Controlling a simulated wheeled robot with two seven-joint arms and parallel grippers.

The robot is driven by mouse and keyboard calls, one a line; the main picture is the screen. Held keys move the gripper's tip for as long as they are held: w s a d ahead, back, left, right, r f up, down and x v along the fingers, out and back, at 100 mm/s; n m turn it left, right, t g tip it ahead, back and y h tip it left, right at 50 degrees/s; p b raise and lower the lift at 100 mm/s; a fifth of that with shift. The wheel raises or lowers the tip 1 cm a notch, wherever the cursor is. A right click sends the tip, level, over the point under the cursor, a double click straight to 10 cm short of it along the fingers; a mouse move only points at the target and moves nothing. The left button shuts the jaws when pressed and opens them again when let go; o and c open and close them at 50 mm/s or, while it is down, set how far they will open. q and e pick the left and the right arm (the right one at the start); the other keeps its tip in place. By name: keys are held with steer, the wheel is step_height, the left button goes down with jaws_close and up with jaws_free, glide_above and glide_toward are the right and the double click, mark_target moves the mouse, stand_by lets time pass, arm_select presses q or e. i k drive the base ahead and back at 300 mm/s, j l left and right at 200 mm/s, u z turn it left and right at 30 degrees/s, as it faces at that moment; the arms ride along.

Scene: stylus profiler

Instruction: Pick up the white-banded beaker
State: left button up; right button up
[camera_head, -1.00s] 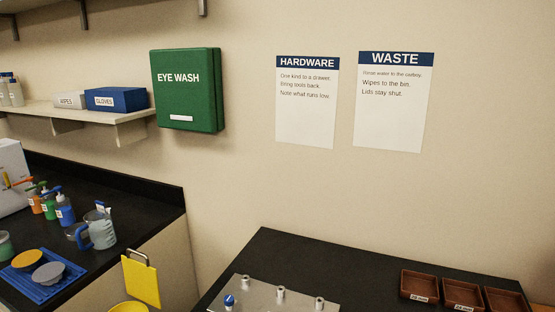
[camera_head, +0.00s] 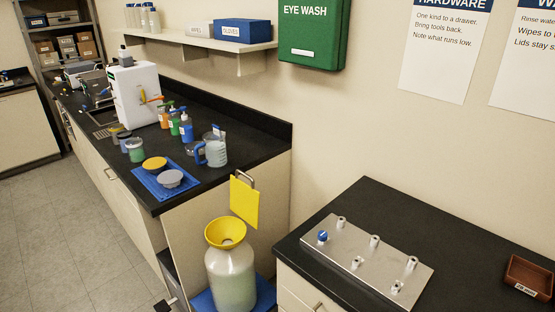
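I cannot make out a white-banded beaker for certain. Two small cup-shaped vessels stand on the left black counter: a greenish one (camera_head: 136,152) and a darker one (camera_head: 123,141) close behind it. Both are too small to show any band clearly. A clear jug with a blue handle (camera_head: 214,150) stands to their right, near the counter's right end. Neither of my grippers is in view.
A blue tray (camera_head: 146,184) holds yellow and grey round pieces near the counter's front edge. Several coloured pump bottles (camera_head: 187,131) and a white box-shaped device (camera_head: 136,95) stand behind. A yellow-funnelled carboy (camera_head: 231,278) stands between the counters. A metal plate (camera_head: 345,276) lies on the right bench.

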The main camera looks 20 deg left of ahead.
mark_target(135, 149)
steer(key=u, duration=1.65)
